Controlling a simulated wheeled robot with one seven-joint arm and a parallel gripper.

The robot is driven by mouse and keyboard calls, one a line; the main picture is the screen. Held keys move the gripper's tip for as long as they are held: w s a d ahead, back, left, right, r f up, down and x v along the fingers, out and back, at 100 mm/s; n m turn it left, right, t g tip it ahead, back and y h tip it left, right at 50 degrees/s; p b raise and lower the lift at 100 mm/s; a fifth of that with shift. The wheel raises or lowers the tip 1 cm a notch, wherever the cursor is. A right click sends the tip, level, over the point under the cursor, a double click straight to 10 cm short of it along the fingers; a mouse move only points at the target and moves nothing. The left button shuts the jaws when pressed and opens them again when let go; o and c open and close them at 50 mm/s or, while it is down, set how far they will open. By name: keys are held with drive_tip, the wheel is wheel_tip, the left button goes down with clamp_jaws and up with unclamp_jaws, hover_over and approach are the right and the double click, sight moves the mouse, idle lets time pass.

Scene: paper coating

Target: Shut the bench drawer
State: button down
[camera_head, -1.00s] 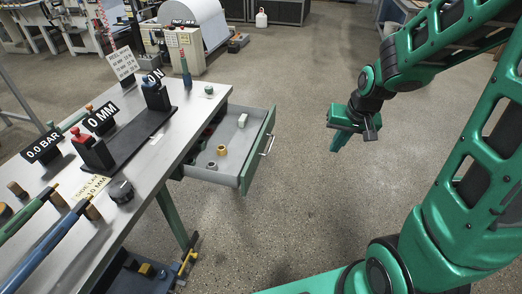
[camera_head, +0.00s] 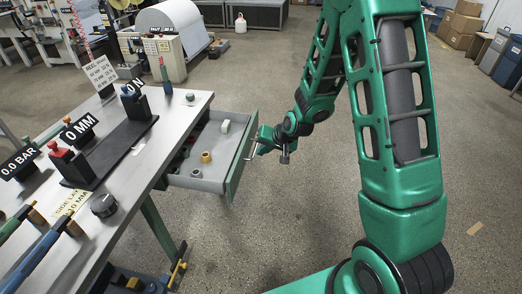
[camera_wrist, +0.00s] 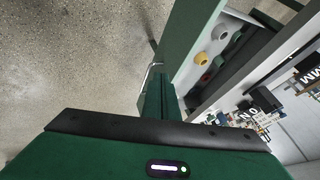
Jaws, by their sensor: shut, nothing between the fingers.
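The bench drawer (camera_head: 232,168) is pulled out from the right side of the metal-topped bench (camera_head: 186,128). It has a green front, a grey inside and a thin metal bar handle (camera_head: 250,148). Several small parts lie in it, including a yellow ring (camera_head: 206,157) and a pale block (camera_head: 225,126). My gripper (camera_head: 259,144) is at the outer side of the drawer front, close by the handle. In the wrist view my gripper (camera_wrist: 160,95) is shut and empty, its fingers beside the green front (camera_wrist: 185,45). I cannot tell whether they touch the handle.
The bench top carries a black slide with sign plates (camera_head: 118,140), a black knob (camera_head: 104,205) and blue and green handled tools. A green bench leg (camera_head: 160,225) stands below the drawer. The floor right of the drawer is open. Cartons (camera_head: 462,18) stand far back right.

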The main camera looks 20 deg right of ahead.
sight(241, 158)
drive_tip(key=w+a+f, duration=0.2)
drive_tip(key=w, duration=0.1)
drive_tip(key=w+a+f, duration=0.2)
drive_tip(key=a+f, duration=0.1)
drive_tip(key=shift+w+f, duration=0.2)
drive_tip(key=shift+w, duration=0.2)
drive_tip(key=shift+d, duration=0.15)
